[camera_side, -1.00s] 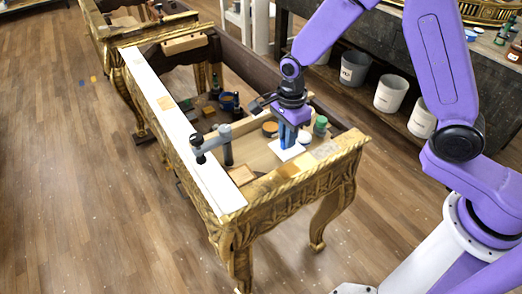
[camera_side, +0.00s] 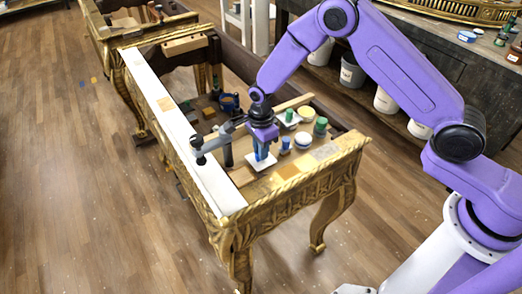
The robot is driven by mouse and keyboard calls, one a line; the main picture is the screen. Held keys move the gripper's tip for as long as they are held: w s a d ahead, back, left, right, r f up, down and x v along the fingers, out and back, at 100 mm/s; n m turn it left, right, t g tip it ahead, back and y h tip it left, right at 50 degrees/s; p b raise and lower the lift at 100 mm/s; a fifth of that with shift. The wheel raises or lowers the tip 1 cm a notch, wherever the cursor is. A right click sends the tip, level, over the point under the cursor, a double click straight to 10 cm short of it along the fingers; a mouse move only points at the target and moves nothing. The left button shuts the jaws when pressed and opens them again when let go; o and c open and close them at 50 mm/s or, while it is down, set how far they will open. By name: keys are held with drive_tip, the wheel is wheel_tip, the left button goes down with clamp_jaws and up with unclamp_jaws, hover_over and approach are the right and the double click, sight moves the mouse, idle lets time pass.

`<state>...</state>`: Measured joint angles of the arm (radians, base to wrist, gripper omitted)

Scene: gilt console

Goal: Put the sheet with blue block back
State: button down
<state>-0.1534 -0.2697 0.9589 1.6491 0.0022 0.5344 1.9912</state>
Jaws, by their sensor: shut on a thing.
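My gripper (camera_side: 261,147) points down over the console's wooden inner board and is shut on the blue block (camera_side: 260,155). The blue block stands upright on a small white sheet (camera_side: 267,165). The sheet is at the left part of the board, just right of the black clamp post (camera_side: 228,154). I cannot tell whether the sheet touches the board or hangs slightly above it. A second white sheet (camera_side: 281,122) with a green block (camera_side: 288,115) lies farther back on the board.
Right of my gripper stand a small blue bottle (camera_side: 285,144), a pale jar (camera_side: 303,141), a yellow-topped jar (camera_side: 306,113) and a green jar (camera_side: 321,126). The gilt front rail (camera_side: 300,176) and long white strip (camera_side: 187,135) border the board. Dark jars stand farther back.

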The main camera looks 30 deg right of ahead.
drive_tip(key=shift+f, duration=0.4)
drive_tip(key=shift+f, duration=0.1)
drive_tip(key=shift+f, duration=0.1)
drive_tip(key=c, duration=1.1)
unclamp_jaws()
